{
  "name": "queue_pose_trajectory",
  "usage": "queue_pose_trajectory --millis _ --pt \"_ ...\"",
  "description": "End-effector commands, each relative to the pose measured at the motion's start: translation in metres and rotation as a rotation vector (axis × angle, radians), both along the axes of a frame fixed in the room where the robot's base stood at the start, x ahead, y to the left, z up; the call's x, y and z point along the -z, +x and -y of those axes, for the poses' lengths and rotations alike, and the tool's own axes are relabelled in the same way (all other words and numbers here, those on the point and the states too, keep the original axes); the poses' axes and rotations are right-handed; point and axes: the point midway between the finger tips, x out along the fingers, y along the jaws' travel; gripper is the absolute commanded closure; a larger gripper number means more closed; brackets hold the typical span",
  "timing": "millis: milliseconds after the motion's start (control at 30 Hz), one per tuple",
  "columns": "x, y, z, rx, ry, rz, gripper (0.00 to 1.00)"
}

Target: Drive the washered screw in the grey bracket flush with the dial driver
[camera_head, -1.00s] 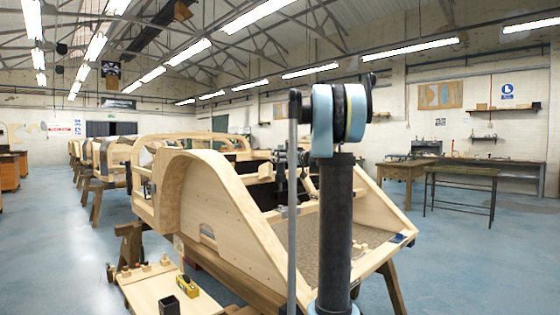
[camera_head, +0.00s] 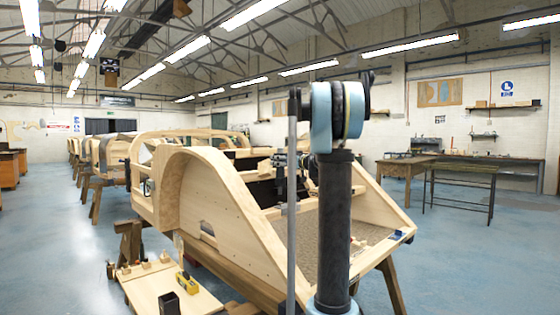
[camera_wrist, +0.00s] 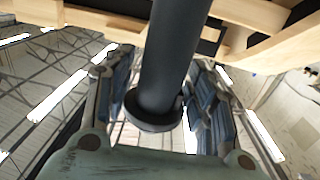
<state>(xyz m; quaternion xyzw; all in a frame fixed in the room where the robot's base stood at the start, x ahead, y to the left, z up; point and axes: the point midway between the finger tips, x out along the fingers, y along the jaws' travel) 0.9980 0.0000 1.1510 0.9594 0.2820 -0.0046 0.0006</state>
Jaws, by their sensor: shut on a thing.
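In the wrist view my gripper (camera_wrist: 160,78) has its two ribbed fingers on either side of a dark grey cylinder with a flanged end, which looks like the dial driver (camera_wrist: 178,45). The fingers are closed about it. In the head view my arm's column and blue joint stand in front, and dark parts of the arm show behind them over the wooden bodyframe (camera_head: 215,195). The gripper and driver cannot be made out clearly there. The grey bracket and the washered screw cannot be made out in either view.
A low wooden board (camera_head: 150,284) at the lower left carries a yellow tool (camera_head: 187,282), a dark open box (camera_head: 168,303) and small wooden pieces. A trestle leg (camera_head: 390,287) stands at the right. Tables (camera_head: 462,175) stand at the back right. Blue floor is free on both sides.

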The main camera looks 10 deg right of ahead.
Motion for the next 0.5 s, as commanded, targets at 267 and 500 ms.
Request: queue_pose_trajectory --millis 267,500 --pt "0.020 0.000 0.000 0.000 0.001 0.000 0.79" --pt "0.031 0.000 0.000 0.000 0.001 0.000 0.79"
